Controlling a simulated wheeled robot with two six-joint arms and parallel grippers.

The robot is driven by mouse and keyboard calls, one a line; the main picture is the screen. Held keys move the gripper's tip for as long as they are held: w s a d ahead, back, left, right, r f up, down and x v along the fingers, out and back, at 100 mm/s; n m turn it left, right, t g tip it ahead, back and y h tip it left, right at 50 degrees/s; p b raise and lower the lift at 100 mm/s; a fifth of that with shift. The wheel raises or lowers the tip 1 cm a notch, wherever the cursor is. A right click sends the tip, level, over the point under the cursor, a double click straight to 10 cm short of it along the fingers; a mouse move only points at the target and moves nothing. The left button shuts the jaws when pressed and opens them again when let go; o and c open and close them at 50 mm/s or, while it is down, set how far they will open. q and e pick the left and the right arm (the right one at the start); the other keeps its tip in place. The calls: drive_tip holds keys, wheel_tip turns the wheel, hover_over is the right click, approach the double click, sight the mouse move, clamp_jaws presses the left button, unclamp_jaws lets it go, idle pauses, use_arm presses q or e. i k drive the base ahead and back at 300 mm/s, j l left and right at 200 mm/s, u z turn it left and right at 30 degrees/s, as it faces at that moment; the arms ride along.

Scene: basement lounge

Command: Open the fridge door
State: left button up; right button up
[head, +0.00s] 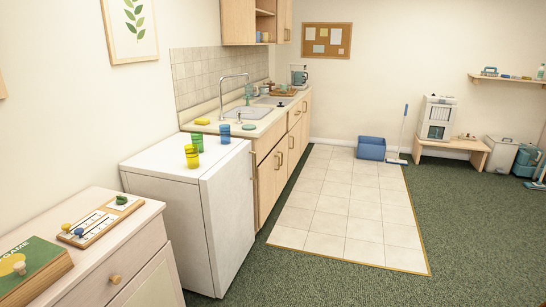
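A small white fridge (165,202) stands against the left wall, between a wooden cabinet and the kitchen counter. Its door (230,215) faces right, toward the green carpet, and looks shut. The door is seen at a steep angle, and I cannot make out a handle clearly. Neither of my grippers is in view.
Yellow-green cups (192,156) and blue cups (225,134) stand on the fridge. The counter (265,125) adjoins behind. The carpet (330,285) before the door is clear.

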sight(226, 189)
drive_tip(key=i+l+z, duration=0.35)
drive_tip(key=i, duration=0.5)
drive_tip(key=i+z, duration=0.3)
drive_tip(key=i, duration=0.5)
